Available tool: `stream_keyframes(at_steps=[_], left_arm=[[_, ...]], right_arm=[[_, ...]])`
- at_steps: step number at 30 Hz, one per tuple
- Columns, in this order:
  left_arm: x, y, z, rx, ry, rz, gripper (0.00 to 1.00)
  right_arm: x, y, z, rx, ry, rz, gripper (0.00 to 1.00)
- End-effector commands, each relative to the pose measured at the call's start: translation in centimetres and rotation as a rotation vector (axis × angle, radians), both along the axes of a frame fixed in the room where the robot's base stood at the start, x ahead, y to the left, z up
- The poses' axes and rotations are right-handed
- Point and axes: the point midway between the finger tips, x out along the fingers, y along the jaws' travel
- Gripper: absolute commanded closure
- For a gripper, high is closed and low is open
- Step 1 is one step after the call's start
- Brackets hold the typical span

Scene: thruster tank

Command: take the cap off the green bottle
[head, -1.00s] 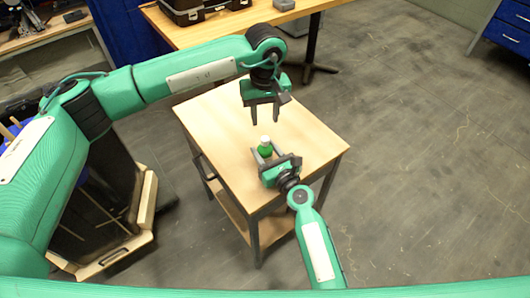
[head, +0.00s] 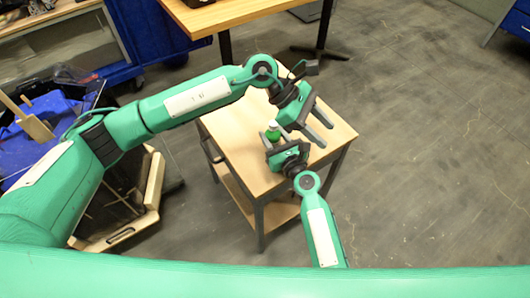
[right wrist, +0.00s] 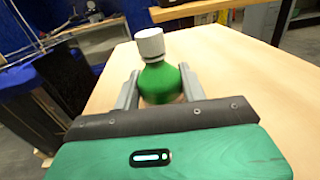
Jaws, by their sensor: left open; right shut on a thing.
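The green bottle (head: 273,135) stands upright on the small wooden table, with its white cap (head: 272,124) on top. In the right wrist view the green bottle (right wrist: 160,82) sits between the two grey fingers, with the white cap (right wrist: 150,43) above them. My right gripper (head: 276,139) is shut on the bottle's body from the near side. My left gripper (head: 326,134) is open and empty, to the right of the bottle and apart from the cap. Its fingers point down and to the right. The bottle's lower part is partly hidden by the right gripper.
The small wooden table (head: 248,172) has bare top around the bottle. A larger wooden table (head: 235,14) stands behind it. A blue bin (head: 160,40) and a wooden-edged container (head: 125,232) are at left. Open floor lies to the right.

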Motion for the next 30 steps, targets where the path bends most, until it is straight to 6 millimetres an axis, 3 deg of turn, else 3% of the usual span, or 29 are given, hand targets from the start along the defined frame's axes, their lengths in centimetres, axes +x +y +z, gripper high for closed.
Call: stream_keyframes(at_steps=[6, 14, 23, 30], left_arm=[[-3.5, -4.7, 1.7, -0.245, 0.355, 0.220, 0.54], [-4.9, -6.9, 4.8, -0.501, 0.850, 0.466, 0.54], [-3.4, -5.2, 6.8, -0.776, 1.491, 0.708, 0.54], [-1.4, -1.1, 5.5, -1.004, 2.031, 0.856, 0.54]], right_arm=[[0.0, 0.0, 0.0, 0.000, 0.001, 0.000, 0.99], [0.0, 0.0, -0.1, 0.000, 0.001, 0.000, 0.99], [0.0, 0.0, 0.0, 0.000, 0.001, 0.000, 0.99], [0.0, 0.0, 0.0, 0.000, 0.001, 0.000, 0.99]])
